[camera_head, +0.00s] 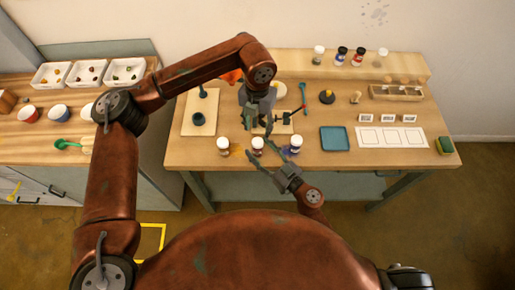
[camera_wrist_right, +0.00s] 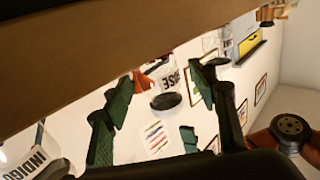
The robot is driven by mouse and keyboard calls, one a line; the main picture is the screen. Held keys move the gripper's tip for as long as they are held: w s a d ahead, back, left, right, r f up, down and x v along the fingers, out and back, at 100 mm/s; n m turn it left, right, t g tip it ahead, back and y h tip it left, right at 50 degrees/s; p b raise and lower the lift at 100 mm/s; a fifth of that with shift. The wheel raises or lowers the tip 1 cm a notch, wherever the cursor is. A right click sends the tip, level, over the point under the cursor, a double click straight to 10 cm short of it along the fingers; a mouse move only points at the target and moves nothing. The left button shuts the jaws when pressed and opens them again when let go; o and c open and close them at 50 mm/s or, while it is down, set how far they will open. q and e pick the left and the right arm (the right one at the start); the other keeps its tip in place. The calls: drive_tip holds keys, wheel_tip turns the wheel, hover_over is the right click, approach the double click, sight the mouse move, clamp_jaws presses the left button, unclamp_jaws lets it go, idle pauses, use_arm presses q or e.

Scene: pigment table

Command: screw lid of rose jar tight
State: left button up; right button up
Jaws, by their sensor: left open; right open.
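The rose jar (camera_wrist_right: 168,77), white with a dark label reading partly "OSE", shows in the right wrist view between the spread green-padded fingers of my right gripper (camera_wrist_right: 160,97); contact is not visible. A dark round part (camera_wrist_right: 165,101) shows at its end. In the head view the right gripper (camera_head: 272,160) is open at the table's front edge, by the middle jar (camera_head: 257,146) and right jar (camera_head: 295,145). I cannot tell there which jar is rose. My left gripper (camera_head: 268,121) is open above the table, behind the jars. Whether it holds a lid is too small to see.
An indigo jar (camera_wrist_right: 35,155) is close at the lower left of the wrist view. A left jar (camera_head: 223,146) stands on the table. A blue tray (camera_head: 334,139) and a white sheet (camera_head: 391,137) lie right. More jars stand on the back shelf (camera_head: 400,66).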

drive_tip(key=shift+w+a, duration=0.3)
clamp_jaws()
idle(0.6)
